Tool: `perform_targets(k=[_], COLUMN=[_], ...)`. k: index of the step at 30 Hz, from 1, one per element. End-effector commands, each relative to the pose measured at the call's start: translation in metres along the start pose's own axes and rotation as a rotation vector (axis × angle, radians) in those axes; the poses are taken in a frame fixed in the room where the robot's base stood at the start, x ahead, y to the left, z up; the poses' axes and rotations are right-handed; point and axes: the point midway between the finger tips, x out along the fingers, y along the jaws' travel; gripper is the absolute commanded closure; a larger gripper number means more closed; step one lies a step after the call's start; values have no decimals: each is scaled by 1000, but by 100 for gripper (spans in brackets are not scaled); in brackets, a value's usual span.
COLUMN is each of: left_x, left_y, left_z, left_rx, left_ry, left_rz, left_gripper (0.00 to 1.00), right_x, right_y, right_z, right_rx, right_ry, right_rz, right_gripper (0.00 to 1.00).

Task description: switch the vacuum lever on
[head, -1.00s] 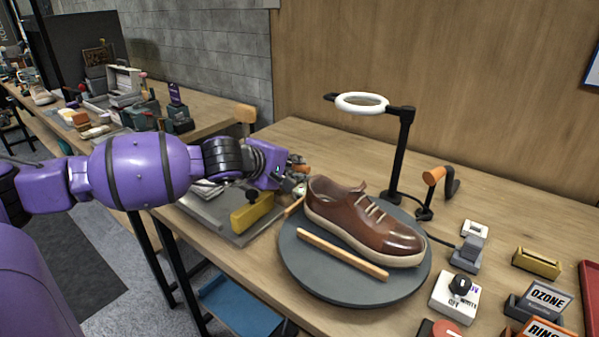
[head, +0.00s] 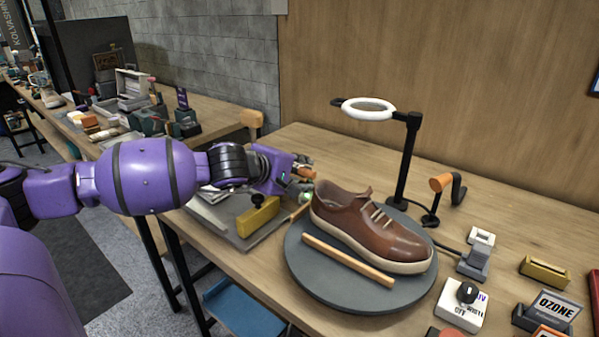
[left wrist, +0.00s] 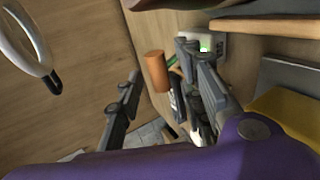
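An orange cylindrical handle (left wrist: 157,70), which looks like the vacuum lever, shows between my left fingers in the left wrist view. In the head view, an orange part (head: 304,172) shows at the fingertips of my left gripper (head: 301,184), behind the toe-away end of the brown sneaker (head: 370,228). In the left wrist view my left gripper (left wrist: 165,92) is open, its fingers apart on either side of the handle; I cannot tell whether either touches it. A pale box with a green light (left wrist: 207,44) is partly hidden by one finger. My right gripper is not in view.
The sneaker stands on a round grey turntable (head: 300,262) with a wooden stick. A ring lamp (head: 368,108) rises behind it. A yellow block (head: 257,216) lies on a grey tray below my left wrist. An orange-handled crank (head: 441,183) and a knob box (head: 462,304) stand to the right.

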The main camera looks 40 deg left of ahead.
Motion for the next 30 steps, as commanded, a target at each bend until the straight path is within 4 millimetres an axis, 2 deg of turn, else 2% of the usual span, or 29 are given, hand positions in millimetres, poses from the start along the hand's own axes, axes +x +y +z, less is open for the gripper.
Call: perform_targets(k=[8,30], left_x=[-15,-112], left_y=[-2,-1], left_z=[-1,0], left_rx=[1,-3], left_ry=[1,-1], left_rz=[-3,0], left_gripper=[65,65], right_x=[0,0], right_y=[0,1], right_z=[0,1], right_rx=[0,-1], right_ry=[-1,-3], right_rz=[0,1], right_gripper=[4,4])
